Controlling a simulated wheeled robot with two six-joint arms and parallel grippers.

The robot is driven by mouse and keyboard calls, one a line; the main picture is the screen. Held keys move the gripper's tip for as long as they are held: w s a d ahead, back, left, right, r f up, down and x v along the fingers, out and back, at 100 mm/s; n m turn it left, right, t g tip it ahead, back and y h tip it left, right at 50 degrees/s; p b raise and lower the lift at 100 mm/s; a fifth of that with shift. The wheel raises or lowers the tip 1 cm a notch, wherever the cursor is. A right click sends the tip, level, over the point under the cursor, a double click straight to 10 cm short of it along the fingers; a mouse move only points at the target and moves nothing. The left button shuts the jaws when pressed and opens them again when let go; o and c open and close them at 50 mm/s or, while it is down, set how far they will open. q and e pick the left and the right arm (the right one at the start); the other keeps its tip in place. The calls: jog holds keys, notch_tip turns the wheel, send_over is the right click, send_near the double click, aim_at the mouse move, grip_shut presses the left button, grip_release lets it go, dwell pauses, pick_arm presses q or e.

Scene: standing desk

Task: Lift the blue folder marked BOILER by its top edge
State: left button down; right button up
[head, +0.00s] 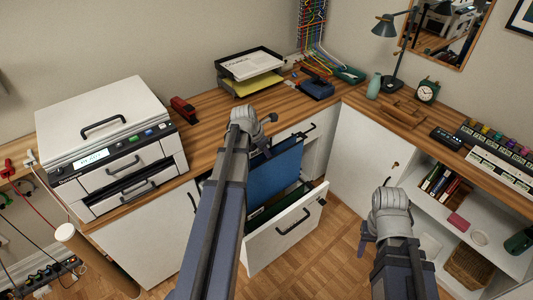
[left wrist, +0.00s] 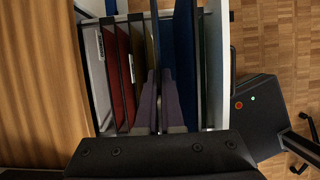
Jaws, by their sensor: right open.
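The blue folder (head: 275,170) stands upright in the open drawer (head: 285,225) and rises above the drawer front. My left arm covers part of it in the head view. It also shows in the left wrist view (left wrist: 184,50) as a blue strip; no BOILER mark is readable. My left gripper (left wrist: 160,80) points down among the folders, its two fingers close together beside the blue strip. Whether the folder's top edge lies between them is unclear. My right gripper (head: 364,243) is open and empty, away from the drawer over the floor.
Red (left wrist: 116,75), yellow-brown (left wrist: 138,45) and green (left wrist: 204,60) folders share the drawer. The wooden desk (head: 215,125) borders it, with a printer (head: 110,140) at left. Open shelves (head: 480,235) stand at right. Floor is clear between drawer and shelves.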

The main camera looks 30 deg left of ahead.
pick_arm(q)
notch_tip(320, 180, up, 6)
jog(key=p, duration=0.4)
jog(key=shift+f+p, duration=0.15)
jog(key=shift+p, duration=0.2)
notch_tip(320, 180, up, 5)
jog(key=p, duration=0.5)
jog(key=shift+w, duration=0.1)
